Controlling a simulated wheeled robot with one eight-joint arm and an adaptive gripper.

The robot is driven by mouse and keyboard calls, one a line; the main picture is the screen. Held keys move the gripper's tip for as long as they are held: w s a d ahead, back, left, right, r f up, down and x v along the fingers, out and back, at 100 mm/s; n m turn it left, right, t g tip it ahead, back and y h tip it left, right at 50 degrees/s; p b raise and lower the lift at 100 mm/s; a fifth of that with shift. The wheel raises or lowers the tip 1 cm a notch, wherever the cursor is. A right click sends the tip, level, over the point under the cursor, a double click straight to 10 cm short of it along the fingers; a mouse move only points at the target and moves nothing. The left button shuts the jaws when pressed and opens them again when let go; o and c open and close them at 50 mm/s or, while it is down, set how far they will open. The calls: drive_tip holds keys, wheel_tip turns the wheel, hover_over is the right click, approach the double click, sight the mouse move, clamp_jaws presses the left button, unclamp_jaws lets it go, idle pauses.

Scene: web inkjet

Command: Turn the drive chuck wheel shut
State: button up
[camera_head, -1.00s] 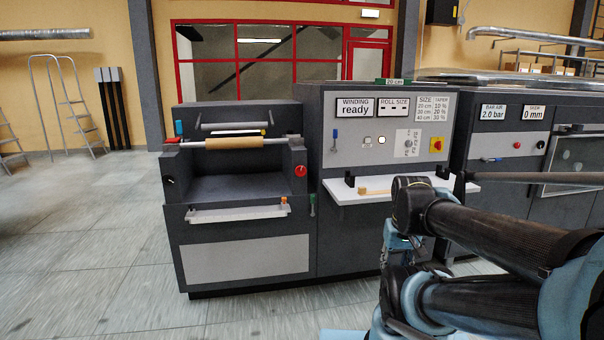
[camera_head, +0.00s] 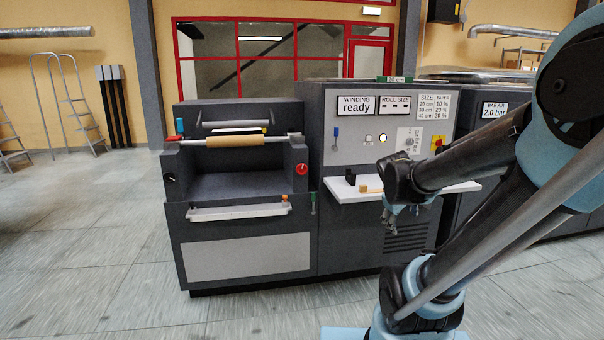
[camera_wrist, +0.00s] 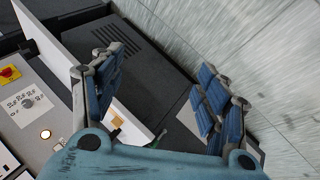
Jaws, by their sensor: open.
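A round red wheel (camera_head: 302,169) sits on the right cheek of the winding unit, beside the right end of a brown core (camera_head: 232,141) on its shaft. No label shows whether this is the drive chuck wheel. A small black knob (camera_head: 170,179) sits on the left cheek. My gripper (camera_head: 404,212) is right of and lower than the red wheel, by the white shelf, well apart from the wheel. In the wrist view my gripper (camera_wrist: 158,98) is open with its blue-padded fingers spread and nothing between them. The wheel is not identifiable there.
The white shelf (camera_head: 445,189) juts out in front of the control panel (camera_head: 372,143) and carries a small wooden piece (camera_head: 371,189). A white tray (camera_head: 238,212) sticks out below the winding unit. The floor (camera_head: 95,250) in front and left is clear.

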drive_tip(key=w+a+r+n+t, duration=0.25)
drive_tip(key=w+n, duration=0.25)
drive_tip(key=w, duration=0.4)
drive_tip(key=w+a+r+n+t, duration=0.25)
drive_tip(key=w+a+n, duration=0.2)
drive_tip(key=w, duration=0.35)
drive_tip(key=w+a+r+n+t, duration=0.1)
drive_tip(key=w+a+n+t, duration=0.15)
drive_tip(key=w+n, duration=0.45)
drive_tip(key=n+t+y, duration=0.4)
drive_tip(key=n+y, duration=0.4)
drive_tip(key=n, duration=0.8)
approach(302, 169)
drive_tip(key=x, duration=1)
drive_tip(key=shift+w, duration=0.1)
drive_tip(key=shift+c, duration=0.6)
drive_tip(key=c, duration=1)
